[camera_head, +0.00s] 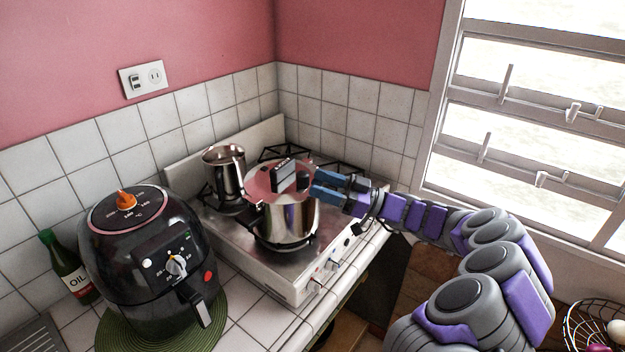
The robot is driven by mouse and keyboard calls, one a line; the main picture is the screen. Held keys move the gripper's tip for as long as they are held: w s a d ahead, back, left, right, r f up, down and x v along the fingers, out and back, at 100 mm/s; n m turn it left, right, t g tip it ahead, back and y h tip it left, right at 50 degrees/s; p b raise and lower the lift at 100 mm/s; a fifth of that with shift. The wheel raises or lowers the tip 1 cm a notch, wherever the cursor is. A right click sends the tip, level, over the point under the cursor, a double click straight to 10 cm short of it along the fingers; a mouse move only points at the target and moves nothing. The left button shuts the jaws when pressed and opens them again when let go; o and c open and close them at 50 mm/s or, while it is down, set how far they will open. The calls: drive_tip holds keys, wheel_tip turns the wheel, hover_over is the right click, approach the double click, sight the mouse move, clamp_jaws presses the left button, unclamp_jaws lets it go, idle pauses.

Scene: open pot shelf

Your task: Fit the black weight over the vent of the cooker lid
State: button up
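The cooker (285,222) is a shiny steel pot on the stove, with a reddish lid (258,184) on top. A black block (284,175), which looks like the lid's handle, stands up from the lid. A small black piece, apparently the weight (304,180), is just right of that block, over the lid. My gripper (312,184) reaches in from the right, its blue fingertips right beside the small black piece. Whether the fingers grip it or only stand next to it is too small to tell. The vent cannot be made out.
A tall steel pot (224,172) stands on the stove (263,262) behind left of the cooker. A black air fryer (150,260) on a green mat (112,338) and an oil bottle (68,268) are at left. A wire basket (590,325) is at lower right.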

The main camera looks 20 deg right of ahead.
drive_tip(key=p+v, duration=0.1)
drive_tip(key=v, duration=1.3)
drive_tip(key=shift+d+p, duration=0.3)
drive_tip(key=shift+w+d+f, duration=0.1)
